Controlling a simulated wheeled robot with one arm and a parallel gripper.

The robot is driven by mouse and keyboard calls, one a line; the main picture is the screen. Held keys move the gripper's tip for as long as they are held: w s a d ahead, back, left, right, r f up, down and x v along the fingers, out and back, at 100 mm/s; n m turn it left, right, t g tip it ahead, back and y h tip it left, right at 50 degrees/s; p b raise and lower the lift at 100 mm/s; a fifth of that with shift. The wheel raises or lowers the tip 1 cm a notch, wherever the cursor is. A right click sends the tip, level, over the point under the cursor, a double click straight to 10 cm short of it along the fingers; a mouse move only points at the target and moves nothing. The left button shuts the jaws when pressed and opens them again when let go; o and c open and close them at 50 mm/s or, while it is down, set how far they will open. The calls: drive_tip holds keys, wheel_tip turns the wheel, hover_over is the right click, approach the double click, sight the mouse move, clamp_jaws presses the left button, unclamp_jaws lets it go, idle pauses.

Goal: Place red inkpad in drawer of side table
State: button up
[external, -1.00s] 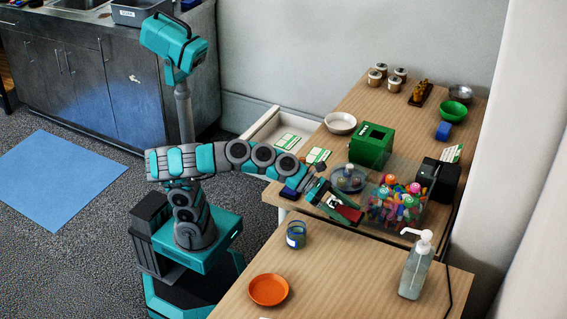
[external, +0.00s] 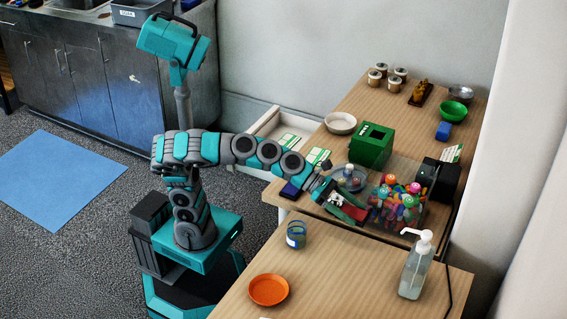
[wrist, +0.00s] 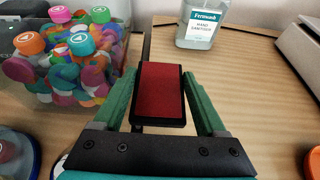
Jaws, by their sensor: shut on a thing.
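The red inkpad (wrist: 160,92), a red pad in a black case, is between the green fingers of my gripper (wrist: 161,105) in the wrist view. My gripper (external: 347,207) is shut on it, beside the clear bin of colourful stampers. In the external view the inkpad (external: 352,212) shows only as a small red patch by the fingers. The open white drawer (external: 262,128) sticks out from the left side of the far table, with a green-and-white card inside. My arm stretches across in front of it.
The clear bin (external: 385,222) of stampers is right of my gripper. A dark blue pad (external: 290,191) lies at the table's left edge. A green box (external: 371,146), a white bowl (external: 340,123) and a sanitizer bottle (external: 415,268) stand nearby. An orange bowl (external: 268,290) is in front.

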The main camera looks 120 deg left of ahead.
drive_tip(key=w+a+r+m+h, duration=0.1)
drive_tip(key=w+a+r+h, duration=0.1)
drive_tip(key=w+r, duration=0.95)
drive_tip(key=a+f+y, duration=0.2)
drive_tip(key=a, duration=2.1)
drive_tip(key=s+a+f+p, duration=0.1)
drive_tip(key=s+a+f, duration=0.2)
drive_tip(key=s+a, duration=0.5)
drive_tip(key=s+a+f+n, duration=0.1)
drive_tip(key=s+a+f, duration=0.15)
drive_tip(key=a, duration=0.85)
drive_tip(key=s+a+f+p, duration=0.1)
drive_tip(key=s+a+f, duration=0.2)
drive_tip(key=s+a, duration=0.55)
drive_tip(key=f, duration=0.3)
drive_tip(key=w+a+f+b, duration=0.1)
drive_tip(key=f, duration=0.2)
drive_tip(key=f+b, duration=0.1)
drive_tip(key=f, duration=0.1)
drive_tip(key=shift+w+a+f, duration=0.3)
drive_tip(key=shift+w+f, duration=0.05)
drive_tip(key=shift+f, duration=0.05)
drive_tip(key=shift+f, duration=0.1)
